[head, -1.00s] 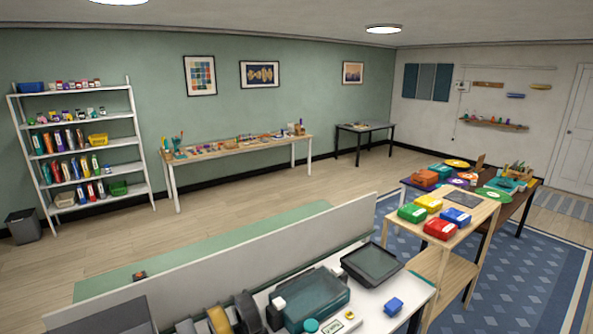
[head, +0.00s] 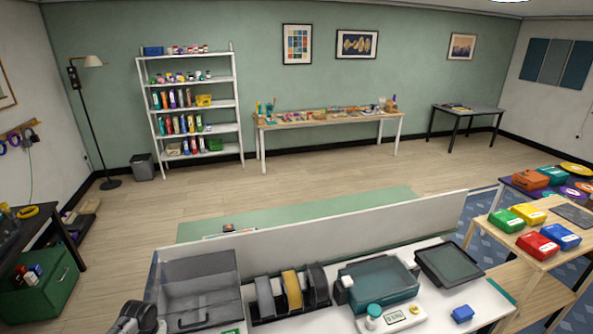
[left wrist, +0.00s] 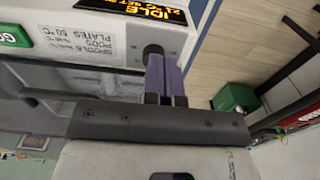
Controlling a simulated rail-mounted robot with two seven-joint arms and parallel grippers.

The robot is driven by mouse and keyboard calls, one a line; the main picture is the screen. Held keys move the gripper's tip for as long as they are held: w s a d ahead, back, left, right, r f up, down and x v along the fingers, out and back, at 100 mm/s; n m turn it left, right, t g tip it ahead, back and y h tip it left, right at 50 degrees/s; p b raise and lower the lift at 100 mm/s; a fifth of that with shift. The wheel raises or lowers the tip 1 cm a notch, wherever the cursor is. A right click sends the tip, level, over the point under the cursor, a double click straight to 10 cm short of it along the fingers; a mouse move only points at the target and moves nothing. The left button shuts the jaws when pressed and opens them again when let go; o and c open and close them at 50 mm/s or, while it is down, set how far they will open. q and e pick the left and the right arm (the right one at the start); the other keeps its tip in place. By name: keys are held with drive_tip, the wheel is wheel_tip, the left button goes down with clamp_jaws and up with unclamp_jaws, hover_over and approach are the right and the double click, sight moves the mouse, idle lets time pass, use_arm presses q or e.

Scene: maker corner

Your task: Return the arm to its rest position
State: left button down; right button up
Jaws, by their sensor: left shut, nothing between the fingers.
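My left gripper (left wrist: 164,62) shows in the left wrist view with its two purple-grey fingers together, shut and empty. Its tips are close to a round dark knob (left wrist: 153,50) on the front of a pale machine (left wrist: 60,20); I cannot tell whether they touch. The machine has an orange display (left wrist: 147,10) reading IDLE and a green label at its left. In the head view, a dark piece at the bottom left edge looks like part of my left arm; the fingers are not clear there. My right gripper is in neither view.
A grey open-lidded box (head: 200,285), spools (head: 291,290), a teal-lidded machine (head: 378,285) and a dark tray (head: 449,262) crowd the white bench (head: 425,305). A low panel (head: 340,232) runs behind them. The floor beyond is open.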

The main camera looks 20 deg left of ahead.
use_arm(q)
drive_tip(key=shift+r, duration=0.3)
drive_tip(key=shift+m, duration=0.5)
drive_tip(key=shift+s+a+r+m+g+y, duration=0.1)
drive_tip(key=shift+s+a+m+g+y, duration=0.2)
drive_tip(key=shift+m, duration=0.2)
drive_tip(key=w+d+r+m+t+y, duration=0.3)
drive_tip(key=w+d+r+m+t, duration=0.35)
drive_tip(key=d+r, duration=0.8)
drive_tip(key=s+d+r+m+t, duration=0.1)
drive_tip(key=d+r+m, duration=0.1)
drive_tip(key=d+r, duration=0.35)
drive_tip(key=s+d+f+t+h, duration=0.1)
drive_tip(key=s+d+f+h, duration=0.15)
drive_tip(key=s+d, duration=1.15)
drive_tip(key=s+d+f+g, duration=0.1)
drive_tip(key=s+f, duration=0.3)
drive_tip(key=s, duration=0.4)
drive_tip(key=s+f+n+g+h, duration=0.1)
drive_tip(key=s+f+g, duration=0.2)
drive_tip(key=s, duration=0.6)
wheel_tip(320, 180, down, 2)
drive_tip(key=shift+s+d+f, duration=0.25)
drive_tip(key=shift+s+d, duration=0.05)
drive_tip(key=shift+d, duration=0.05)
